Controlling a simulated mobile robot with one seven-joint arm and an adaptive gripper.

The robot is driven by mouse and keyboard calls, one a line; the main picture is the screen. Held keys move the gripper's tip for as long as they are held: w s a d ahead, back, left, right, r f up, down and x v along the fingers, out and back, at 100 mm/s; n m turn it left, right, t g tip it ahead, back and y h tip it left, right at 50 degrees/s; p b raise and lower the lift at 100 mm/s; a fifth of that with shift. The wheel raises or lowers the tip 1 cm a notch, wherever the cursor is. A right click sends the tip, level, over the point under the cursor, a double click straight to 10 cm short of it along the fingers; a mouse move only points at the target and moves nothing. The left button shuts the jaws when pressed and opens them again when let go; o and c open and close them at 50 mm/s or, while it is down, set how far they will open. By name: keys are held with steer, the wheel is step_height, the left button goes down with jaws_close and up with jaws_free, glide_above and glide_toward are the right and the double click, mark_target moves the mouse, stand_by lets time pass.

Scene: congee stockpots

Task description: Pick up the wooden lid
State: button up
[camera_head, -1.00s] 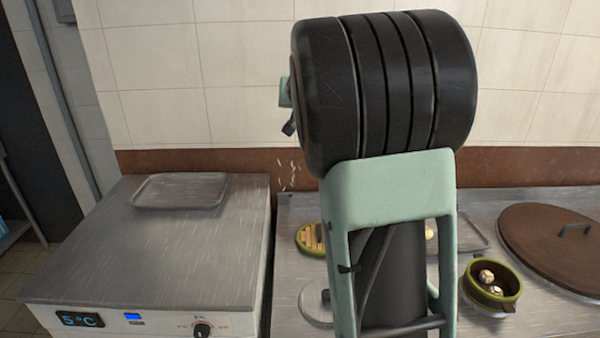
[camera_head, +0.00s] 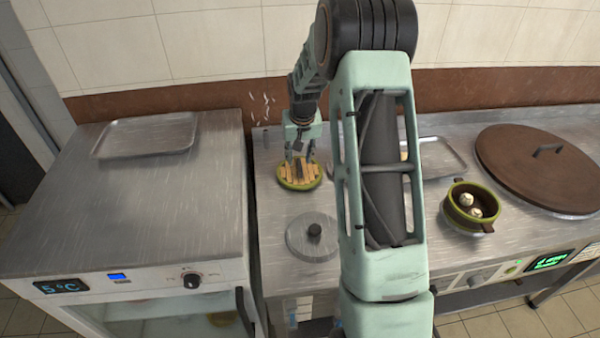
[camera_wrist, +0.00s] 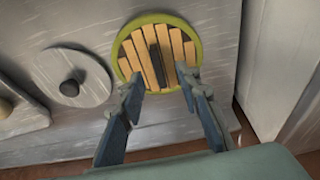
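The wooden lid (camera_head: 294,182) is round, with light slats, a green rim and a dark bar handle. It lies on the steel counter left of my arm in the head view. In the wrist view the lid (camera_wrist: 185,50) is near the top centre, just beyond my fingertips. My gripper (camera_head: 299,156) points down at the lid in the head view. In the wrist view my gripper (camera_wrist: 160,88) is open, with its two fingers apart on either side of the handle's line. Nothing is between the fingers. I cannot tell whether the fingertips touch the lid.
A round metal lid with a dark knob (camera_head: 296,240) lies in front of the wooden lid. A green-rimmed pot (camera_head: 460,212) holding pale pieces and a large brown lid (camera_head: 520,165) are on the right. A cold cabinet (camera_head: 60,240) with a tray (camera_head: 150,135) stands left.

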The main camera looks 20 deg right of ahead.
mark_target(300, 165)
steer(key=x, duration=0.5)
steer(key=shift+w+d+r, duration=0.1)
steer(key=shift+w+d, duration=0.2)
steer(key=shift+w, duration=0.05)
jaws_close()
